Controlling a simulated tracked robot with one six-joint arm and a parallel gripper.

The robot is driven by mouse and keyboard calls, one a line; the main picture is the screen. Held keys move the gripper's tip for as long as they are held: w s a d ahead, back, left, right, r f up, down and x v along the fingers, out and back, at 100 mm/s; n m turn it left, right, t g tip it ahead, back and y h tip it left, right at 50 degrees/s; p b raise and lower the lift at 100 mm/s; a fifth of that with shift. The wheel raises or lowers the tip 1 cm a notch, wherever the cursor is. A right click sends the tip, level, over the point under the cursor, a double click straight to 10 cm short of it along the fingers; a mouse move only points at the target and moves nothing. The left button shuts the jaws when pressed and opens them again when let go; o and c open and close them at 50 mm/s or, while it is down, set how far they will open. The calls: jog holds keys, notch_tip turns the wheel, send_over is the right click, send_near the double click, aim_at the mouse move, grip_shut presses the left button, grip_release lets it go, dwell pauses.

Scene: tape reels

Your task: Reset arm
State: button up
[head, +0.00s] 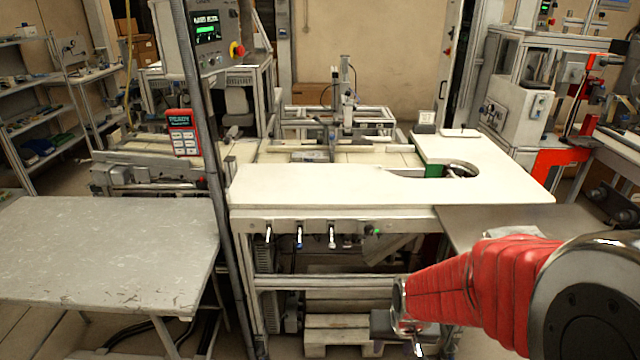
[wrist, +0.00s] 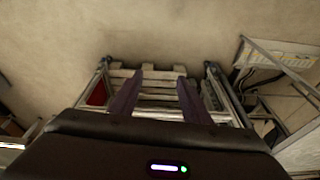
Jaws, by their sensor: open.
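My red-sleeved arm reaches in from the right edge of the head view, low and in front of the white workbench (head: 320,187). My gripper (head: 405,342) is at the bottom of the head view, below the level of the bench top, and is partly cut off by the frame's lower edge. In the wrist view my gripper (wrist: 160,92) shows two dark fingers, apart and with nothing between them. No tape reel can be made out in either view.
A grey table (head: 110,250) stands at the left, with a vertical post (head: 205,150) between it and the bench. A metal side plate (head: 490,222) adjoins the bench at the right. A wooden pallet (head: 345,325) lies under the bench. The white bench top is mostly clear.

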jog(key=s+r+t, duration=0.1)
jog(key=s+r, duration=0.5)
jog(key=r, duration=0.4)
jog(key=s+r+n+t, duration=0.1)
jog(key=s+r, duration=0.5)
jog(key=r, duration=0.5)
jog(key=shift+s+a+t, duration=0.15)
jog(key=shift+s+t, duration=0.15)
